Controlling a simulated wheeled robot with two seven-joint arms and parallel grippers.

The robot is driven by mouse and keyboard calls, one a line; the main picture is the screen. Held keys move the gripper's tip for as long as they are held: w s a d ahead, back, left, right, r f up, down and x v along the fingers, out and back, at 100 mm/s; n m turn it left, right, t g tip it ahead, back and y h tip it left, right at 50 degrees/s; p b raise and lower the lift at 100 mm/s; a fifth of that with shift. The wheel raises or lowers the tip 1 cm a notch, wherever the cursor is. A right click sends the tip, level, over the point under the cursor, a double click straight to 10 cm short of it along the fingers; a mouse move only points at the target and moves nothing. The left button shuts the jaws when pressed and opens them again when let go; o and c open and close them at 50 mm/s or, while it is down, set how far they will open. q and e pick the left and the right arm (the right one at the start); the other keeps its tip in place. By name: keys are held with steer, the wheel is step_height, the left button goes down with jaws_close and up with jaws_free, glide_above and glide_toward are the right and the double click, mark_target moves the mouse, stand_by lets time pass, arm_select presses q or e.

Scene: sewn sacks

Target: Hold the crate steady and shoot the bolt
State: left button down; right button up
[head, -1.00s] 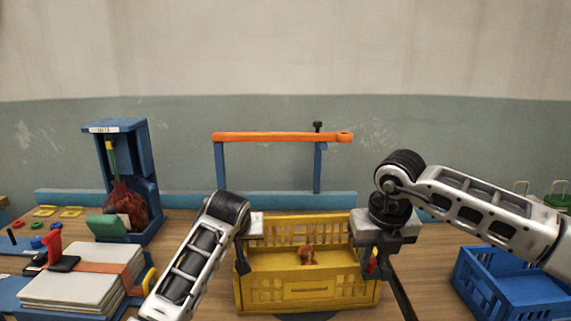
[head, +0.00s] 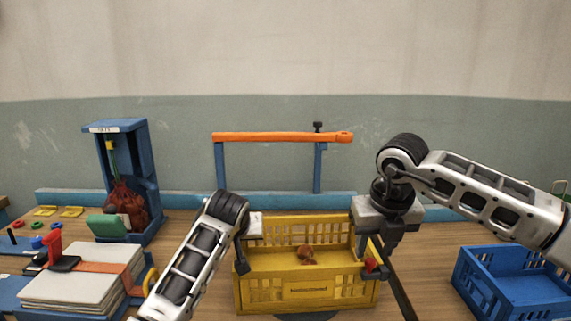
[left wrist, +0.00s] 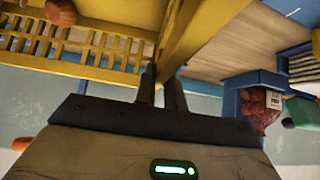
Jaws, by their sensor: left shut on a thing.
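The yellow crate (head: 308,296) stands on the wooden table, with a brown round thing (head: 306,254) inside. My left gripper (head: 242,264) is shut on the crate's left wall. In the left wrist view its fingers (left wrist: 161,90) straddle the yellow wall (left wrist: 200,38). A small red piece (head: 372,264), which looks like the bolt's knob, sits at the crate's right end. My right gripper (head: 376,248) is just above it, pointing down, with its fingers apart and nothing seen between them. The bolt's shaft is too small to make out.
A blue crate (head: 510,296) stands at the right. An orange bar on blue posts (head: 282,137) rises behind the yellow crate. At the left are a blue stand (head: 150,190) with a red net sack (head: 126,200) and a strapped stack of pale sheets (head: 75,290).

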arm_select(q)
steer(key=shift+d, duration=0.15)
arm_select(e)
steer(key=shift+w+v, duration=0.2)
steer(key=shift+v, duration=0.7)
steer(key=shift+w+v, duration=0.25)
steer(key=shift+v, duration=0.65)
steer(key=shift+w+v, duration=0.2)
steer(key=shift+v, duration=0.7)
steer(key=shift+r, duration=0.2)
arm_select(q)
steer(key=c, duration=1.4)
jaws_free()
steer(key=shift+r+p, duration=0.2)
steer(key=shift+p, duration=0.15)
steer(key=p+v, duration=0.2)
steer(key=p, duration=0.1)
steer(key=shift+s+r, duration=0.2)
steer(key=shift+p+v, duration=0.4)
steer(key=shift+v, duration=1.65)
arm_select(e)
steer(key=shift+w+v, duration=0.25)
steer(key=shift+v, duration=0.75)
steer(key=shift+w+v, duration=0.25)
steer(key=shift+v, duration=0.75)
